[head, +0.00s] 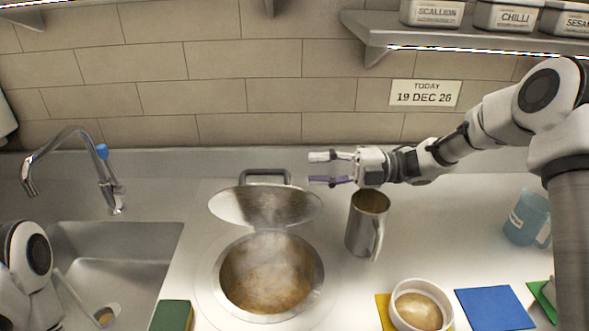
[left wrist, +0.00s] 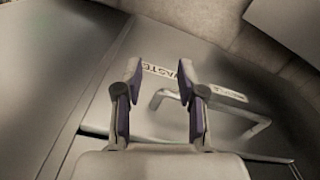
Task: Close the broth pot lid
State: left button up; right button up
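The broth pot (head: 267,277) is a round well set in the counter, full of steaming brown broth. Its lid (head: 262,205) stands raised and tilted back behind the opening, with a dark handle (head: 265,175) at its far edge. My right gripper (head: 325,168) is open and empty, to the right of the lid handle and apart from it. My left gripper (left wrist: 160,80) shows in the left wrist view, open with nothing between its fingers. It is above a lid or panel with a bar handle (left wrist: 165,95) and a label that reads WASTE.
A metal jug (head: 367,222) stands right of the pot, below my right gripper. A white bowl (head: 420,304), coloured mats (head: 495,308) and a blue jug (head: 527,217) are further right. A sink with a tap (head: 100,170) is left. A shelf (head: 460,42) hangs above.

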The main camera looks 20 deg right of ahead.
jog(key=shift+d, duration=0.15)
jog(key=n+g+h+p, duration=0.2)
jog(key=n+g+p, duration=0.3)
jog(key=n, duration=0.7)
send_near(259, 174)
jog(key=x, duration=0.6)
jog(key=p+x, duration=0.1)
jog(key=x, duration=0.3)
jog(key=shift+f+p, duration=0.3)
jog(key=shift+p, duration=0.05)
jog(key=shift+a+f, duration=0.1)
jog(key=shift+a, duration=0.1)
jog(key=shift+d, duration=0.15)
